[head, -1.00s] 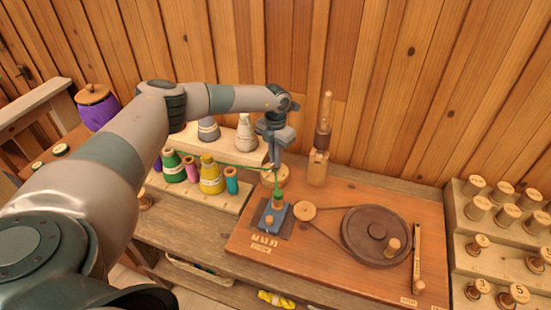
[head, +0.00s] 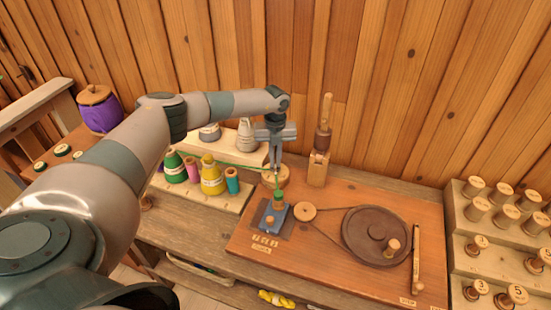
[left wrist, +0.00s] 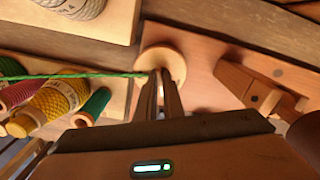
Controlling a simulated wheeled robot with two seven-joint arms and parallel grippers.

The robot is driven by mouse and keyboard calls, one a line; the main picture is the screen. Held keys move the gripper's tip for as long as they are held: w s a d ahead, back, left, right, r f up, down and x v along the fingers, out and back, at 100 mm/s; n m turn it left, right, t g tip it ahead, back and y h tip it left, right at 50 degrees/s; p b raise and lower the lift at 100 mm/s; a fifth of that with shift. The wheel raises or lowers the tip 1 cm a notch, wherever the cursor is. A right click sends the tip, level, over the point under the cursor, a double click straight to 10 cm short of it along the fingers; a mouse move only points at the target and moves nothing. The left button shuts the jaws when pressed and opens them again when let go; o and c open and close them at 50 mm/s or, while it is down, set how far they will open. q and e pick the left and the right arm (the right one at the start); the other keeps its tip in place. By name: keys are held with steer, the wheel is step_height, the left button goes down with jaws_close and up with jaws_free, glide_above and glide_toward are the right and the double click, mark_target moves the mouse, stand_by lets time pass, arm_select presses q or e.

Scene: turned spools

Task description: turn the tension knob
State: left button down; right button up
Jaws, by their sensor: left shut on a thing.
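The tension knob (head: 284,180) is a round, pale wooden disc at the back left of the orange-brown wooden board (head: 335,270). It also shows in the left wrist view (left wrist: 172,55). My left gripper (head: 277,166) points down over it. Its fingers (left wrist: 160,75) are close together, shut on the knob's middle, and hide the part between them. A green thread (left wrist: 80,76) runs from the left to the knob. In front of the knob a small green-wound spool (head: 279,196) stands at a blue block (head: 271,221). My right gripper is not in view.
Several thread cones, one yellow (head: 211,178), stand on a stepped rack (head: 205,199) to the left. A wooden post (head: 318,170) stands close right of the knob. A dark wheel (head: 368,236) with a belt lies farther right. Racks of wooden spools (head: 478,208) stand at the right edge.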

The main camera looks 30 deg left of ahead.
mark_target(275, 162)
arm_select(q)
steer(key=shift+n, duration=0.3)
steer(key=c, duration=1.9)
jaws_free()
steer(key=shift+o, duration=0.2)
steer(key=shift+r, duration=0.15)
step_height(275, 162, up, 17)
steer(key=b, duration=0.6)
